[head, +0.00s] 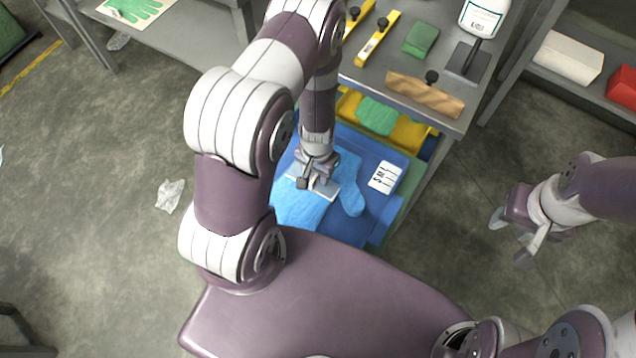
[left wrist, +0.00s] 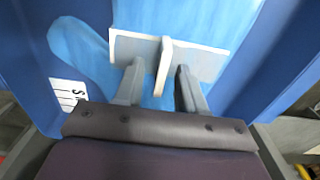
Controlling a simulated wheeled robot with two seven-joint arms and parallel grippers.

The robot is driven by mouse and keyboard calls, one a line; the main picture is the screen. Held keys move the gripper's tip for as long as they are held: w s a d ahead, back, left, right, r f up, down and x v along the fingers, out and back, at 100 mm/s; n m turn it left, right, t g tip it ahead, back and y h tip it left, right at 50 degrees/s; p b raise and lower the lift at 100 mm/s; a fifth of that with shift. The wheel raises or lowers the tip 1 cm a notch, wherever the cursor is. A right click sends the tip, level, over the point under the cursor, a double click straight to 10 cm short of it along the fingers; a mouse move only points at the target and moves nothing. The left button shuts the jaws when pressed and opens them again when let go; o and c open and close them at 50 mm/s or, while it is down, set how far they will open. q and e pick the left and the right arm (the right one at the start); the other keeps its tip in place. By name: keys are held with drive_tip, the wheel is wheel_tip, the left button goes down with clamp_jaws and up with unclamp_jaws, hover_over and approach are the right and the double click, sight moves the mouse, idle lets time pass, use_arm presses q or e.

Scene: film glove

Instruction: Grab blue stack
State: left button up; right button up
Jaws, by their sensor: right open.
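The blue stack (head: 300,208), shaped like a glove, lies in a blue bin (head: 352,228); it also shows in the left wrist view (left wrist: 82,48). A pale plate (left wrist: 205,62) with an upright tab (left wrist: 164,58) lies across the stack. My left gripper (head: 316,184) is down in the bin over the plate. In the left wrist view its two fingers (left wrist: 160,72) stand apart on either side of the tab, with gaps visible. My right gripper (head: 512,240) is open and empty, away to the right over the floor.
A yellow bin (head: 412,136) with a green stack (head: 377,116) stands behind the blue bin under the grey workbench (head: 396,70). The bench holds yellow-handled tools, a wooden piece (head: 424,95) and a bottle (head: 482,18). Shelving stands at right; floor at left is mostly clear.

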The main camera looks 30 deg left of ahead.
use_arm(q)
drive_tip(key=shift+f, duration=0.6)
clamp_jaws()
drive_tip(key=shift+r, duration=0.1)
